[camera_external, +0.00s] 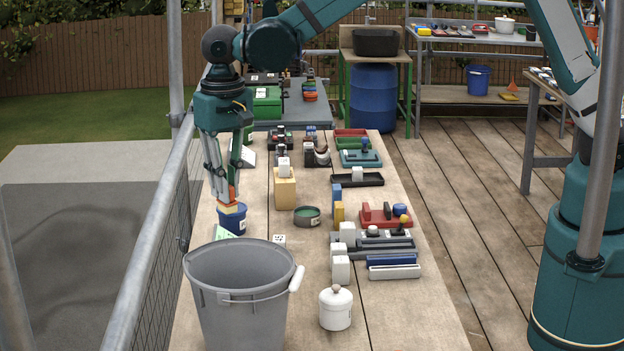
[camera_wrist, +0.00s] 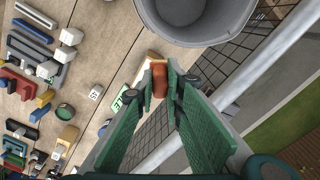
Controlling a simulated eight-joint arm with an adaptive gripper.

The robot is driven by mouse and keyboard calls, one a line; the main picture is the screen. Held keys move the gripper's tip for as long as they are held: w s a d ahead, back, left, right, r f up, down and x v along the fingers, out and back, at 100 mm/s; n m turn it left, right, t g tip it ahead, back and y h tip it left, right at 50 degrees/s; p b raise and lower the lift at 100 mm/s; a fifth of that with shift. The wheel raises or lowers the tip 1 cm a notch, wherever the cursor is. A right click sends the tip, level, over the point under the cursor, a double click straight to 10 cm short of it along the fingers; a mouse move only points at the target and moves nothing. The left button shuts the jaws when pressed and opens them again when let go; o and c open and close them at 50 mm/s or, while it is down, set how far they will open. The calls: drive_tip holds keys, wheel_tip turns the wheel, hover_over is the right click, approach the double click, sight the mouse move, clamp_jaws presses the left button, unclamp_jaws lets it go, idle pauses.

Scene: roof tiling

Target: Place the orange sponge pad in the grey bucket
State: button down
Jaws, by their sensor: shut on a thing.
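The orange sponge pad (camera_wrist: 159,82) is between my gripper's fingertips (camera_wrist: 160,78) in the wrist view, with my gripper shut on it. In the external view the orange piece (camera_external: 232,193) shows at the tips of my gripper (camera_external: 228,192), which points down. A pale tan part shows just under it; I cannot tell if it belongs to the pad. The pad is above or in front of a blue tub (camera_external: 233,221). The grey bucket (camera_external: 240,302) stands upright nearer the camera, open at the top; its rim also shows at the top of the wrist view (camera_wrist: 205,42).
A white lidded jar (camera_external: 335,308) stands right of the bucket. A green tin (camera_external: 307,216), a wooden block (camera_external: 285,188) and several trays of tools fill the table's middle and right. A railing (camera_external: 150,245) with mesh runs along the left edge.

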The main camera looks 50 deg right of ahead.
drive_tip(key=s+a+r+n+p, duration=0.2)
drive_tip(key=s+a+r, duration=0.3)
drive_tip(key=s+a, duration=0.3)
drive_tip(key=s, duration=0.4)
drive_tip(key=shift+s+a, duration=0.3)
drive_tip(key=shift+a, duration=0.05)
drive_tip(key=shift+f, duration=0.25)
wheel_tip(320, 180, down, 10)
drive_tip(key=b, duration=0.3)
drive_tip(key=shift+f, duration=0.25)
idle(0.4)
drive_tip(key=c, duration=2.3)
unclamp_jaws()
drive_tip(key=shift+r+p, duration=0.9)
drive_tip(key=shift+r, duration=2.6)
